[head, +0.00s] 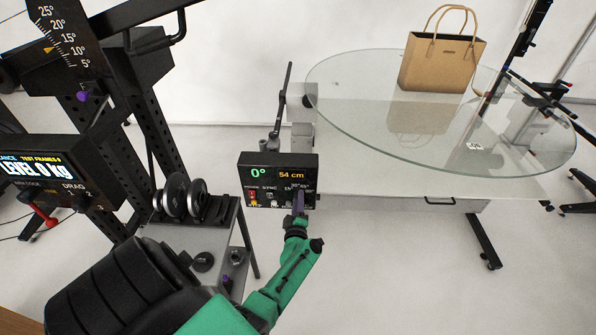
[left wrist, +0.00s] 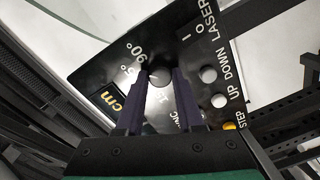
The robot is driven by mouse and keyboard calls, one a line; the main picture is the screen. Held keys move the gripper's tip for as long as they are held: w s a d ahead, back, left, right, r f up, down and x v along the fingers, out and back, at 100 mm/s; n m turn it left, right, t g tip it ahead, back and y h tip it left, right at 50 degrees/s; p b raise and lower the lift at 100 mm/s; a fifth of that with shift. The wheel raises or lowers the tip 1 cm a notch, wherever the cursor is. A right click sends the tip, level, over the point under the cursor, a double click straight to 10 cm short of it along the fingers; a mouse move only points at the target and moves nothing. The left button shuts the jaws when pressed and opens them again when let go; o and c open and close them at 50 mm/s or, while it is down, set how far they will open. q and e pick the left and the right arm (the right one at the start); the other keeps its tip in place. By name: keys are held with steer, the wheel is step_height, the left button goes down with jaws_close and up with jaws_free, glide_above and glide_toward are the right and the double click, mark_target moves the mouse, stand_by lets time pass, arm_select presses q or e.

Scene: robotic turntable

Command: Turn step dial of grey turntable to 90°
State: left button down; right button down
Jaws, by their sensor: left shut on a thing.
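The control box (head: 278,181) of the turntable has a black panel with a green "0°" and an orange "54 cm" readout. Its face also shows in the left wrist view (left wrist: 110,70). The fingers hide part of the labels, and I cannot read the dial's setting. My right gripper is not in view.
The round glass turntable top (head: 345,100) carries a tan handbag (head: 440,62). Grey buttons (left wrist: 208,75) labelled UP and DOWN sit beside the dial. A dark rack with a scale (head: 65,40) and a small stand with black discs (head: 180,195) are to the left.

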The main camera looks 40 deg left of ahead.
arm_select(q)
steer(key=m, duration=0.5)
steer(key=shift+p, duration=0.4)
steer(key=shift+m, duration=0.3)
steer(key=c, duration=0.5)
jaws_free()
steer(key=shift+f, duration=0.1)
